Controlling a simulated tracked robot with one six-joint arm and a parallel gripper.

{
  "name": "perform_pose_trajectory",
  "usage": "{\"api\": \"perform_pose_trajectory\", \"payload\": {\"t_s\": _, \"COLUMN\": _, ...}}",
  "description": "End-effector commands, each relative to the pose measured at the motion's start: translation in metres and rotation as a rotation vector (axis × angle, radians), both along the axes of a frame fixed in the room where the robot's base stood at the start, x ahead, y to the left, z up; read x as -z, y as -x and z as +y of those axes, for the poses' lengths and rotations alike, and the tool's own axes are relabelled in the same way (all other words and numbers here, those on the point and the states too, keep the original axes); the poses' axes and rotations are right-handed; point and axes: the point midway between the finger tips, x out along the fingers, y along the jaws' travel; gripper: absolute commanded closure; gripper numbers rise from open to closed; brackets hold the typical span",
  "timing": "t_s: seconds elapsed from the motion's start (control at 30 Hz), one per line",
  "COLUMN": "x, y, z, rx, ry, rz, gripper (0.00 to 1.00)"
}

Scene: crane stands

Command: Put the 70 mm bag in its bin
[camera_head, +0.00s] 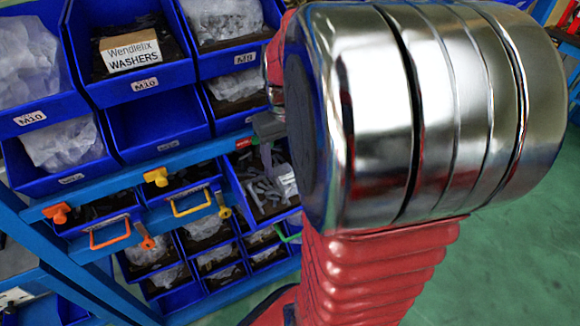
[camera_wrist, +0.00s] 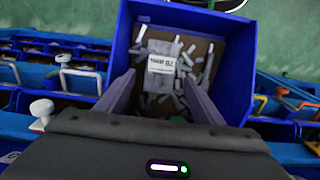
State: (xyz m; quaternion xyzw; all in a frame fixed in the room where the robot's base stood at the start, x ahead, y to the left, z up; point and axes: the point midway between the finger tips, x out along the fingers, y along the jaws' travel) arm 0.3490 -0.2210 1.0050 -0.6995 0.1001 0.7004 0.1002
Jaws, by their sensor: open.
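A small pale bag (camera_wrist: 163,66) with a printed label lies among loose grey pieces in a blue bin (camera_wrist: 238,70) in the wrist view. The label's print is too blurred to read for sure. My gripper (camera_wrist: 160,80) is open, with one finger on each side of the bag's near part as seen from the wrist. I see no grip on the bag. In the head view, the gripper (camera_head: 272,150) reaches down over the same kind of blue bin (camera_head: 236,184), where a whitish bag (camera_head: 284,183) shows at the right. My arm hides part of that bin.
Blue bins with clear bags fill the rack at the left, one holding a "Wendlefix WASHERS" box (camera_head: 131,51). An empty bin (camera_head: 155,125) sits below it. Orange (camera_head: 110,236) and yellow (camera_head: 192,206) handles stick out from the rack. Green floor (camera_head: 520,255) is open at the right.

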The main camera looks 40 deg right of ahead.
Motion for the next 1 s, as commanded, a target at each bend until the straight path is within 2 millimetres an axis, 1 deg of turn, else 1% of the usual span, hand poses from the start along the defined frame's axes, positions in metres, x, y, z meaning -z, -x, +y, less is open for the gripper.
{"api": "perform_pose_trajectory", "payload": {"t_s": 0.03, "x": -0.010, "y": -0.001, "z": -0.001, "rx": 0.000, "ry": 0.003, "rz": -0.004, "gripper": 0.39}}
{"api": "perform_pose_trajectory", "payload": {"t_s": 0.2, "x": -0.040, "y": -0.001, "z": -0.001, "rx": 0.001, "ry": 0.002, "rz": -0.004, "gripper": 0.39}}
{"api": "perform_pose_trajectory", "payload": {"t_s": 0.3, "x": -0.056, "y": 0.000, "z": -0.001, "rx": 0.001, "ry": 0.002, "rz": -0.005, "gripper": 0.39}}
{"api": "perform_pose_trajectory", "payload": {"t_s": 0.43, "x": -0.071, "y": 0.000, "z": -0.001, "rx": 0.002, "ry": 0.002, "rz": -0.002, "gripper": 0.39}}
{"api": "perform_pose_trajectory", "payload": {"t_s": 0.6, "x": -0.080, "y": 0.000, "z": -0.001, "rx": 0.002, "ry": 0.000, "rz": -0.001, "gripper": 0.39}}
{"api": "perform_pose_trajectory", "payload": {"t_s": 1.0, "x": -0.080, "y": 0.001, "z": -0.001, "rx": 0.003, "ry": 0.000, "rz": -0.001, "gripper": 0.39}}
